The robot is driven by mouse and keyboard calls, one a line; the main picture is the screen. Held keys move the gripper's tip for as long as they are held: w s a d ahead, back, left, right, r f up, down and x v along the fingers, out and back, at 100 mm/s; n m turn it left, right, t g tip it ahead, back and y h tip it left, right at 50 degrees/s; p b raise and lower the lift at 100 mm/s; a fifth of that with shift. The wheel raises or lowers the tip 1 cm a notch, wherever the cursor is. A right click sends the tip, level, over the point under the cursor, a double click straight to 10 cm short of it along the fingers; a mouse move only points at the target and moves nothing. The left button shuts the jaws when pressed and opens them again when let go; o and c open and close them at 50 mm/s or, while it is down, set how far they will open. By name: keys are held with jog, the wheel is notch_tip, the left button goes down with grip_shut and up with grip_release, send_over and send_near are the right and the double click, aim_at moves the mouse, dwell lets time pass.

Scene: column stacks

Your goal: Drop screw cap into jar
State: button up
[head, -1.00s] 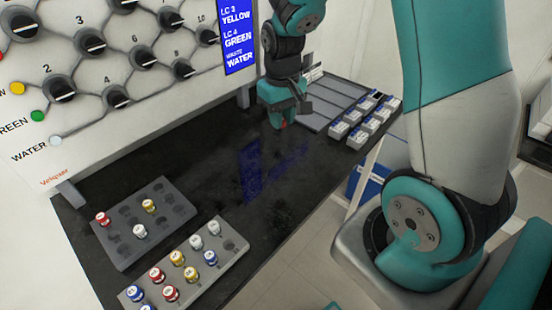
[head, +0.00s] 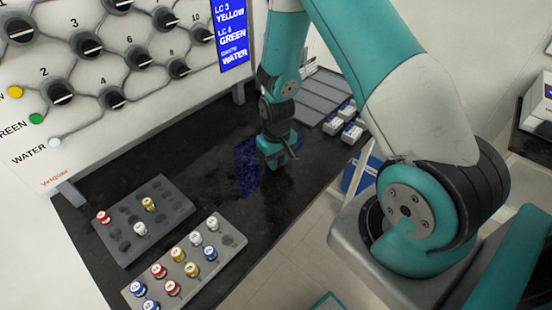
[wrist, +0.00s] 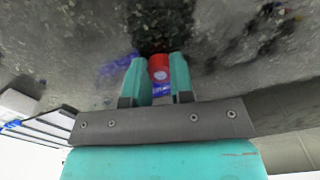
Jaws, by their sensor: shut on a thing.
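My gripper (head: 282,163) is above the dark bench, right of the two grey racks in the head view. In the wrist view my gripper (wrist: 158,72) has its two teal fingers closed on a small red round-ended piece (wrist: 158,67), with bare dark bench beyond it. Whether this is a screw cap alone or a capped vial cannot be told. In the head view the arm hides it. I cannot make out an open jar in either view.
A grey rack (head: 178,222) holds a few vials with red, yellow and white caps. A nearer rack (head: 229,241) holds several more. White blocks (head: 334,125) stand at the bench's right end. A blue bin (head: 352,178) is below. The middle bench is clear.

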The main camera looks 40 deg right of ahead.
jog(key=shift+f, duration=0.1)
jog(key=o, duration=0.4)
jog(key=shift+f, duration=0.1)
jog(key=o, duration=0.5)
